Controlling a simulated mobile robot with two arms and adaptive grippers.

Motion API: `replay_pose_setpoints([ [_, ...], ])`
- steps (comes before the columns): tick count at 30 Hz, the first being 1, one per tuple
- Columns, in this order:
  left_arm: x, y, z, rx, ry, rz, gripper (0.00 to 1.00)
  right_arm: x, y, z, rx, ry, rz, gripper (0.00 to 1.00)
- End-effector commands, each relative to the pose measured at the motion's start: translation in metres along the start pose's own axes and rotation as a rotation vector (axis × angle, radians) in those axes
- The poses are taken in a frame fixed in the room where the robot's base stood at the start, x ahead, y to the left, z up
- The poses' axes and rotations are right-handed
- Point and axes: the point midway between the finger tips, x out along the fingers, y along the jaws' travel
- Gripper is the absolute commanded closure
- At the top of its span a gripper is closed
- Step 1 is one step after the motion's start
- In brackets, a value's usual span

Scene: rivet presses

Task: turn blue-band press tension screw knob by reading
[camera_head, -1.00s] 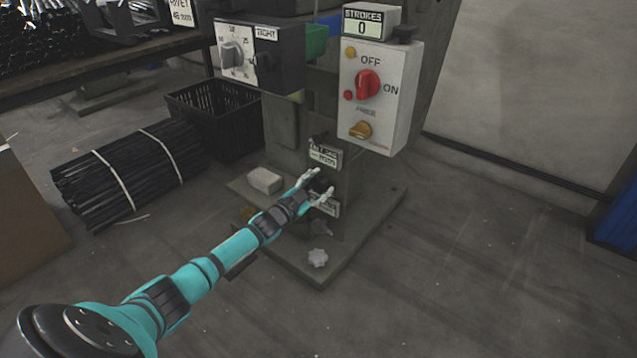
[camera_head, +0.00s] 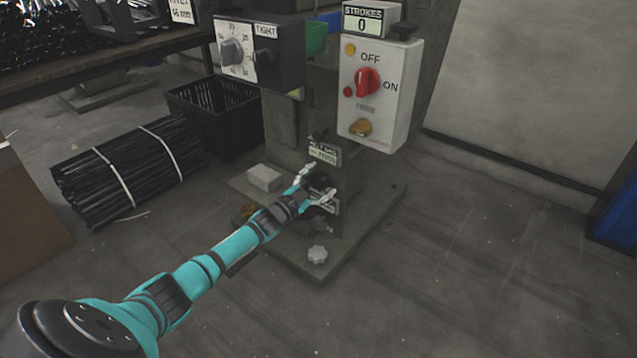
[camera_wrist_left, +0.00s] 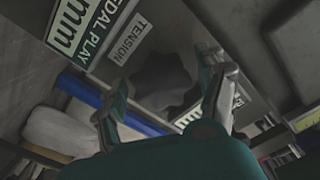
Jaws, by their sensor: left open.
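The tension screw knob (camera_wrist_left: 163,80) is a dark lobed knob below a TENSION label (camera_wrist_left: 131,42) in the left wrist view. In the head view the dark knob (camera_head: 320,181) shows on the press column beneath a small display (camera_head: 324,152). My left gripper (camera_head: 316,184) is open, its fingers on either side of the knob; in the wrist view the gripper (camera_wrist_left: 165,92) also straddles it. I cannot tell whether the fingers touch it. My right gripper is not in view.
Above are a control box (camera_head: 381,95) with a red switch, a strokes counter (camera_head: 369,22) reading 0 and a dial box (camera_head: 258,52).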

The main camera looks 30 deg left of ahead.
Motion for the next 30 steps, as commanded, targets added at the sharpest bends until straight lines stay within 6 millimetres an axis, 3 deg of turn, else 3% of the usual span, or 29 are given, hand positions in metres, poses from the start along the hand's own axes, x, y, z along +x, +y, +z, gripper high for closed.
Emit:
replay_pose_setpoints([
  [7, -0.011, 0.000, 0.001, 0.000, -0.002, 0.001, 0.27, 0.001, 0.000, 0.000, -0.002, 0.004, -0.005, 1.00],
  [21, -0.100, 0.001, 0.001, 0.001, -0.001, 0.002, 0.27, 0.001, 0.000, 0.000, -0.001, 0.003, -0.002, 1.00],
  [30, -0.120, 0.000, 0.000, 0.000, 0.000, 0.000, 0.27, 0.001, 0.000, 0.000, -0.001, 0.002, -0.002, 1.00],
])
